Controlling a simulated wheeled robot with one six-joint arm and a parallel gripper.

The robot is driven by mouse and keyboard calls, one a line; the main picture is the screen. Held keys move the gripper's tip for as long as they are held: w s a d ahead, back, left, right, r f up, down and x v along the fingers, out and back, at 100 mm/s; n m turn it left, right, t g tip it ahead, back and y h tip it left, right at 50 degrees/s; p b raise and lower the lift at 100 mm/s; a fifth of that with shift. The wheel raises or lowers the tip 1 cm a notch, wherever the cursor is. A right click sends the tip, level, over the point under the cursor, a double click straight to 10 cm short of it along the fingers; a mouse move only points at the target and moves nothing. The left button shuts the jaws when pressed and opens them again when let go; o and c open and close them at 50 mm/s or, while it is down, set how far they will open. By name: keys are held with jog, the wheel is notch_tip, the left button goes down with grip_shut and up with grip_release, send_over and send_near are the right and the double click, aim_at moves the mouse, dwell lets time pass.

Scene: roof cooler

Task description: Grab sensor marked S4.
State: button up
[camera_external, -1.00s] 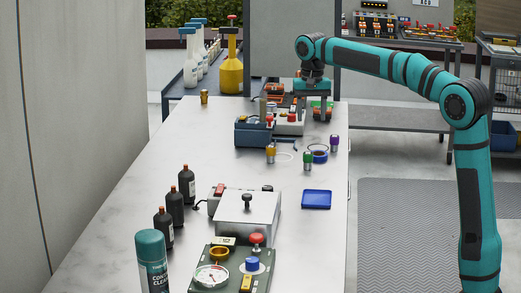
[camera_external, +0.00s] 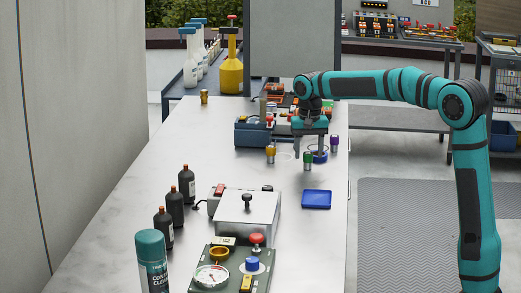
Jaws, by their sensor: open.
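Several small metal sensors with coloured bands stand on the pale table. One is yellow (camera_external: 271,154), one green (camera_external: 308,161), one purple (camera_external: 334,144), and a gold one (camera_external: 204,97) stands alone at the far left. The marking S4 is too small to read on any of them. My gripper (camera_external: 309,151) is open and points down, low over the table. Its fingers appear on either side of the space just behind the green sensor, and the right finger overlaps a blue ring (camera_external: 320,159). I cannot tell whether it touches anything.
A blue-grey device (camera_external: 252,134) stands left of my gripper. A blue tray (camera_external: 317,199) lies nearer the camera. A metal box (camera_external: 245,218), dark bottles (camera_external: 187,187) and a gauge panel (camera_external: 211,277) occupy the near table. The table's left middle is clear.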

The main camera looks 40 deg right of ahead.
aim_at(308, 153)
jog(key=shift+a+f, duration=0.15)
jog(key=shift+f, duration=1.4)
jog(key=c, duration=1.1)
jog(key=shift+r, duration=0.1)
